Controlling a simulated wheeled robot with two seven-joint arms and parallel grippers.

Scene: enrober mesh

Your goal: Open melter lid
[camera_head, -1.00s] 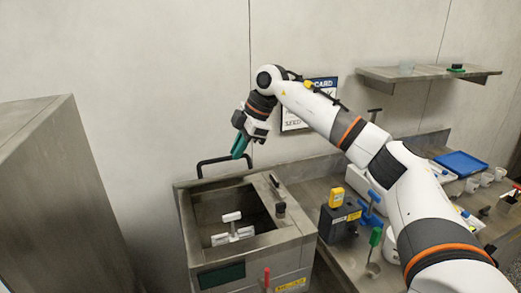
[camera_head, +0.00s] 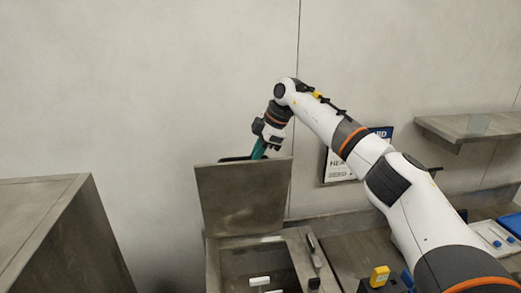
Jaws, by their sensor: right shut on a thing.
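The melter (camera_head: 213,268) is a grey metal box at the bottom centre, its top opening exposed, with white parts inside. Its lid (camera_head: 243,198), a flat grey panel, stands roughly upright at the back of the opening. Part of a black handle (camera_head: 234,158) shows at the lid's top edge. My right gripper (camera_head: 258,150), with green fingers, is behind that top edge, shut on the handle. The lid hides the fingertips and most of the handle. My left gripper is not in view.
A grey metal cabinet (camera_head: 45,230) stands at left. A yellow-topped device (camera_head: 380,275) sits on the counter right of the melter, under my right arm. A wall shelf (camera_head: 470,130) and a sign (camera_head: 335,168) are at the right. The wall area above the lid is clear.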

